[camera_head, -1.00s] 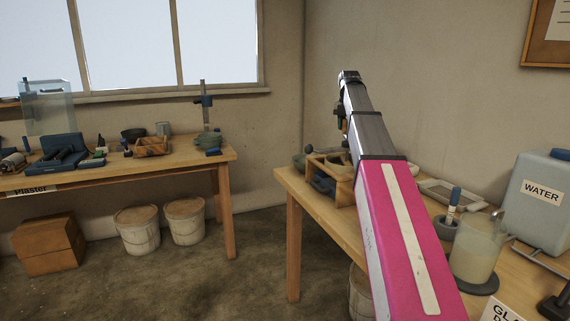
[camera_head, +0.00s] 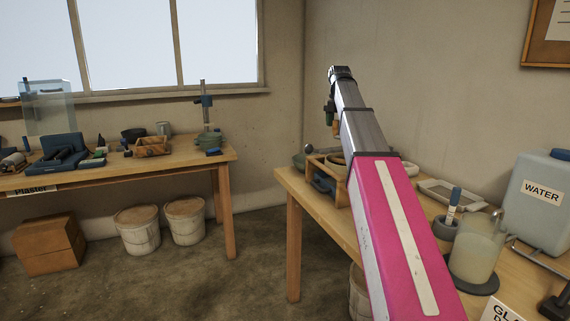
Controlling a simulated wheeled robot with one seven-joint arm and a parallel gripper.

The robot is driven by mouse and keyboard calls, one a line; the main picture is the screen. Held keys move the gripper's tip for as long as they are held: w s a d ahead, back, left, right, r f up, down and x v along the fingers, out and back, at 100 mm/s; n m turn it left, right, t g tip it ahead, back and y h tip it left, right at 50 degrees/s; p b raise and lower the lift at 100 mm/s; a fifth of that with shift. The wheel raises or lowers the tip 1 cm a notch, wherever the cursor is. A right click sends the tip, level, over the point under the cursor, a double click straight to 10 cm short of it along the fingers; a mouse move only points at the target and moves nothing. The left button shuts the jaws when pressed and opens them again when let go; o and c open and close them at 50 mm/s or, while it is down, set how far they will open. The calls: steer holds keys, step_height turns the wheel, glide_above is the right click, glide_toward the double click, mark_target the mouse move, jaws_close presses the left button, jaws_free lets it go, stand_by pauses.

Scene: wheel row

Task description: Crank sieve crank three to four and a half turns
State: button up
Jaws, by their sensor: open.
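The sieve's wooden frame (camera_head: 322,172) stands on the right-hand bench, with a round sieve ring partly showing in it behind my pink and grey arm. A small dark knob (camera_head: 309,149) shows at the frame's upper left; I cannot tell whether it belongs to the crank. My gripper (camera_head: 331,118) hangs below the far end of my arm, just above the frame. It is small and partly hidden by the arm. It is open, with no held object visible. A small tan piece shows just under it; I cannot tell whether they touch.
The right bench (camera_head: 292,183) also carries a pale tray (camera_head: 437,186), a glass jug (camera_head: 478,252) of cloudy liquid and a WATER container (camera_head: 540,200). A second bench (camera_head: 205,158) with tools stands at the left. Open floor lies between the benches.

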steer(key=shift+r, duration=2.6)
